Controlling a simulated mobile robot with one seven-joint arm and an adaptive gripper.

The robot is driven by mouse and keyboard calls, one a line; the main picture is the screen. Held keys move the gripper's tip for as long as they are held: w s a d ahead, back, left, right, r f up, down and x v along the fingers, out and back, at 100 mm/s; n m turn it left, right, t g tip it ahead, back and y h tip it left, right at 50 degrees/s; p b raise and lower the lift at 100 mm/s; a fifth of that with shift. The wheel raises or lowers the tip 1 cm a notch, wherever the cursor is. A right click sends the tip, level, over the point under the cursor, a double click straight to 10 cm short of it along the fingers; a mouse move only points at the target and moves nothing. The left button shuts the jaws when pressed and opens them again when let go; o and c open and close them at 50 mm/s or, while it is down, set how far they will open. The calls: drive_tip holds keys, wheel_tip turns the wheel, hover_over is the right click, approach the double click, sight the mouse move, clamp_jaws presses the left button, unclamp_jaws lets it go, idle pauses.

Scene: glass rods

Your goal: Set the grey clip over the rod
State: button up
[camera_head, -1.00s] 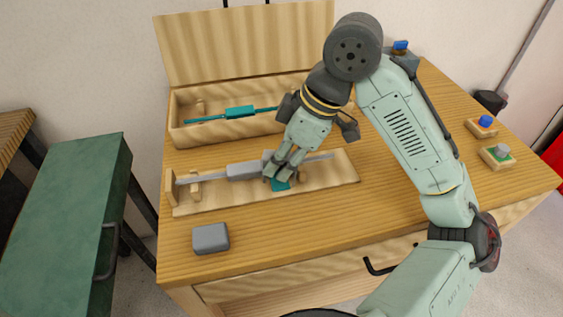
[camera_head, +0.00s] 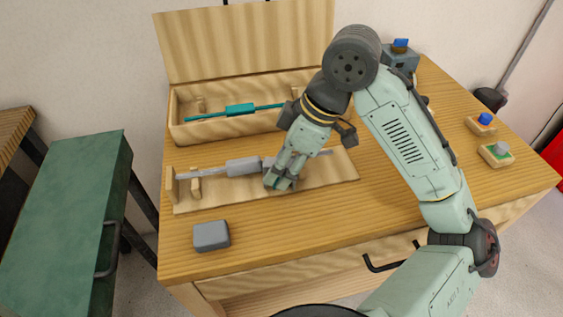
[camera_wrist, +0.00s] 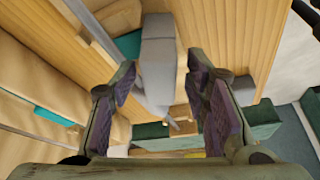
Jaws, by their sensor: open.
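A thin pale grey rod (camera_head: 212,173) lies along a wooden holder (camera_head: 230,199) on the table. A thicker grey block-shaped piece (camera_head: 243,167) sits at the rod's middle; I cannot tell whether it is the clip. A separate grey block (camera_head: 211,236) lies on the table in front of the holder. My gripper (camera_head: 281,183) points down at the holder, right of the thicker piece, and hides part of the rod. In the wrist view my gripper (camera_wrist: 168,95) is open, its fingers on either side of a grey body (camera_wrist: 157,70). Contact is unclear.
Behind the holder stands an open wooden box (camera_head: 215,130) with a teal rod and its teal block (camera_head: 240,110) inside. Small button blocks (camera_head: 495,154) are at the right. A green cabinet (camera_head: 70,220) stands left of the table. The front middle tabletop is clear.

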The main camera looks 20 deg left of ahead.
drive_tip(key=s+b+v, duration=0.1)
drive_tip(key=v, duration=1)
drive_tip(key=shift+w+r, duration=0.35)
drive_tip(key=shift+w, duration=0.15)
drive_tip(key=shift+d+f, duration=0.1)
drive_tip(key=shift+d, duration=0.1)
